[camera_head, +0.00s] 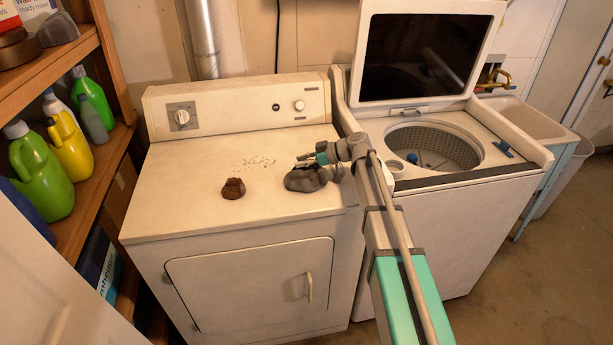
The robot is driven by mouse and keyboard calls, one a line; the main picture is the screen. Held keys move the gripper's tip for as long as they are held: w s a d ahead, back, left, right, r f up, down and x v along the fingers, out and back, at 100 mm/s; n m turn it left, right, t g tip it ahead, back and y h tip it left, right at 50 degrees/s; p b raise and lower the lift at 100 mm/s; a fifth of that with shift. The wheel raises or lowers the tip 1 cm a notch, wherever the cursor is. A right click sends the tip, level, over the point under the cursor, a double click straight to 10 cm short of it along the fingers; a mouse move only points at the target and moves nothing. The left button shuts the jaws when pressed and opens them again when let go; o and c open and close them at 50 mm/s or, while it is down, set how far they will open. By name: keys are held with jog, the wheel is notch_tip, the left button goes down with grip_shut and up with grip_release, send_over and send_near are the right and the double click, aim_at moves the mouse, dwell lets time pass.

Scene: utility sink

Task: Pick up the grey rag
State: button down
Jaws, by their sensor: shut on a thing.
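The grey rag (304,180) is a dark, crumpled lump on the right part of the dryer top (200,210). My gripper (312,160) reaches in from the right and is shut on the rag's upper edge. The fingertips are small in this view, and the arm covers part of the area to the right of the rag. The rag is at the dryer top, and I cannot tell whether any of it is lifted clear.
A brown crumpled lump (233,188) lies left of the rag. Dark crumbs (259,161) are scattered behind them. The washer (440,150) stands open to the right, its lid raised. A shelf (85,170) with bottles is at left. The dryer's front left top is clear.

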aim_at(306, 177)
jog(key=shift+r, duration=0.15)
dwell(0.3)
notch_tip(306, 177, up, 3)
jog(key=p, duration=0.3)
jog(key=s+d+r+p, duration=0.2)
jog(key=s+r+p, duration=0.3)
jog(key=s, duration=0.1)
jog(key=s+d+r+p, duration=0.2)
jog(key=s+r+p, duration=0.2)
jog(key=s, duration=0.3)
jog(key=shift+d+r+p, duration=0.25)
jog(key=shift+r+p, duration=0.1)
jog(key=shift+p, duration=0.2)
jog(key=shift+s, duration=0.1)
